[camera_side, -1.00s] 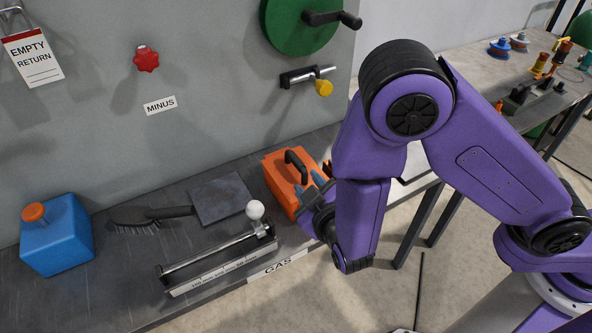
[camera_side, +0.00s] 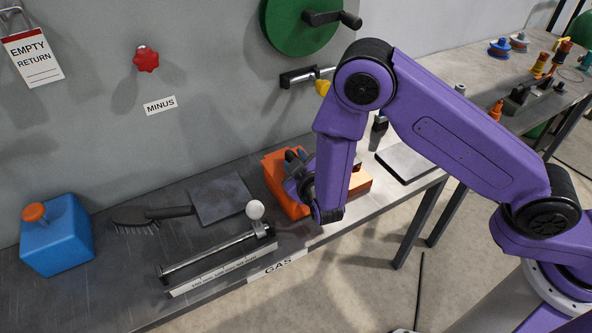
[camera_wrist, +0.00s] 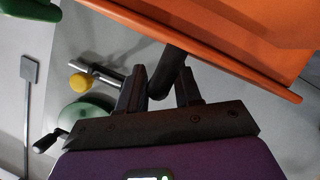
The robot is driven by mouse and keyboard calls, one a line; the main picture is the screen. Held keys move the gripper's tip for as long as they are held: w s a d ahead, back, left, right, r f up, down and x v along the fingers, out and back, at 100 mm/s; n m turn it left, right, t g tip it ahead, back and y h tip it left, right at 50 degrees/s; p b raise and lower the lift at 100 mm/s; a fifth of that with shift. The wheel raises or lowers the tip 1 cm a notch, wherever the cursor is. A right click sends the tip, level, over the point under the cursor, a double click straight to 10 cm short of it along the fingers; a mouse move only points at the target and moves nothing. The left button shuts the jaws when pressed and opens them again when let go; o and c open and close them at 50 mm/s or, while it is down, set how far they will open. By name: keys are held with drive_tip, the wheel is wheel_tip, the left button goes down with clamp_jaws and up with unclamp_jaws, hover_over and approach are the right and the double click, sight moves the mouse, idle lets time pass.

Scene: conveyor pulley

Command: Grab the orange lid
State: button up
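The orange lid with its black handle (camera_wrist: 174,68) tops an orange box on the bench. The box (camera_side: 274,177) shows in the side view, partly hidden by my arm. In the wrist view the orange lid (camera_wrist: 230,35) fills the upper right. My gripper (camera_wrist: 162,82) has its two dark fingers on either side of the handle. They look apart, with small gaps beside the handle. In the side view my gripper (camera_side: 298,168) is at the top of the box and covers most of the handle.
A blue container (camera_side: 58,240) with an orange knob, a brush (camera_side: 155,215) and a grey plate (camera_side: 222,198) lie to the left. A metal rail with a white ball (camera_side: 255,209) is in front. A green crank wheel (camera_side: 295,25) and yellow knob are on the wall.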

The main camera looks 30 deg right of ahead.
drive_tip(key=shift+w, duration=0.1)
drive_tip(key=shift+c, duration=0.4)
clamp_jaws()
drive_tip(key=shift+r, duration=0.1)
